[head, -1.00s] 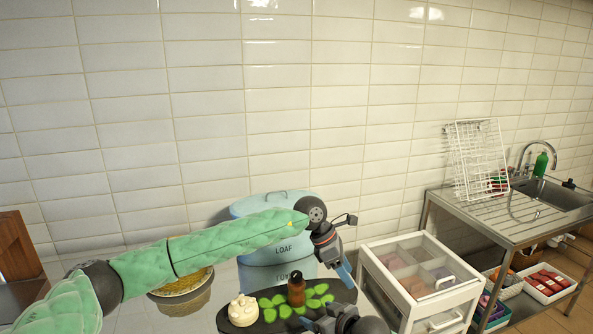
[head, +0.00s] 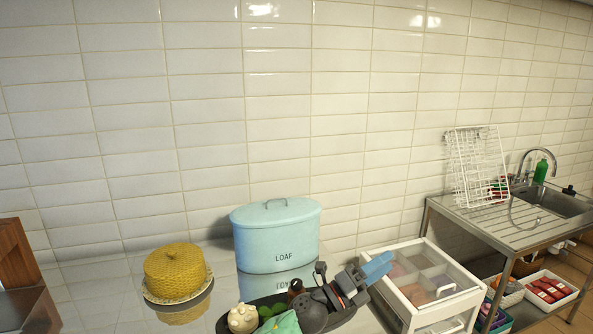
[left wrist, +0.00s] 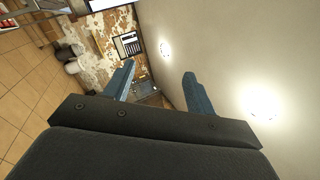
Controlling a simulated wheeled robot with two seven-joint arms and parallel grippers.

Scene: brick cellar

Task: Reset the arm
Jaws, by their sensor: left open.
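My left gripper (head: 377,267) is at the lower middle of the head view, over the right end of the dark tray and near the white drawer unit. Its blue fingers also show in the left wrist view (left wrist: 160,88), spread apart with nothing between them. That wrist view looks across the room to a far wall and ceiling lights. My right gripper is not in view.
A light blue loaf bin (head: 276,236) stands behind the gripper. A yellow woven dome (head: 175,270) sits on a plate to the left. The white drawer unit (head: 420,285) and a steel sink (head: 545,200) are to the right.

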